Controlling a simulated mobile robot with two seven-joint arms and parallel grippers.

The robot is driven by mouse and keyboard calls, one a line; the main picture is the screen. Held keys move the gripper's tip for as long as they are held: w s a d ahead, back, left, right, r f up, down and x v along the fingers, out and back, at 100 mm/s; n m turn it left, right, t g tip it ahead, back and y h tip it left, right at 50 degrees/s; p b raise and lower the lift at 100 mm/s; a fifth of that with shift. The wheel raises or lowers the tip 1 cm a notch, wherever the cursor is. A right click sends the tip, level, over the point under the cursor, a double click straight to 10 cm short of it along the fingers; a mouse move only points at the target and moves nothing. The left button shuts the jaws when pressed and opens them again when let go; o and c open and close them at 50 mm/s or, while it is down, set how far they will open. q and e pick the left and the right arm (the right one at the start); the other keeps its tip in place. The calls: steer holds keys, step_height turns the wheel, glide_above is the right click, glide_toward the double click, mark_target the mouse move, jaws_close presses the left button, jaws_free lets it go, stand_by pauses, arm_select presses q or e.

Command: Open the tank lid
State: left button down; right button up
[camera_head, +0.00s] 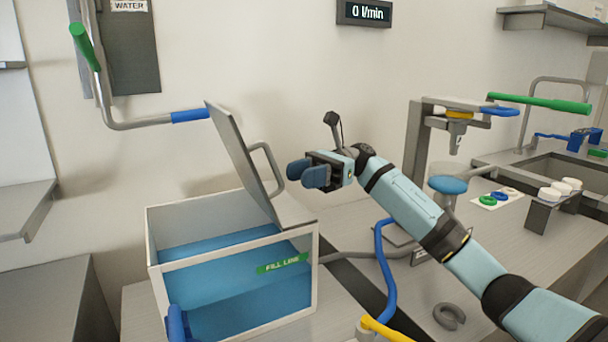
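The tank (232,252) is a white-edged box holding blue liquid, with a green FILL LINE label on its front. Its grey lid (235,150) is raised, tilted up to the left from a grey plate at the tank's top right. A grey handle (268,158) sticks out from the lid's right face. My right gripper (306,173) is just right of the handle, its two blue fingers pointing left, apart, with nothing between them. I cannot tell whether a finger touches the handle. My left gripper is out of view.
A blue hose (385,265) rises right of the tank. A dispenser stand (415,145) is behind my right arm. White jars (560,188) stand at the right.

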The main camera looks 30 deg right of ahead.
steer(key=w+d, duration=0.1)
steer(key=d, duration=0.6)
steer(key=shift+w+d+f, duration=0.15)
steer(key=shift+w+d, duration=0.05)
steer(key=shift+a+f, duration=0.1)
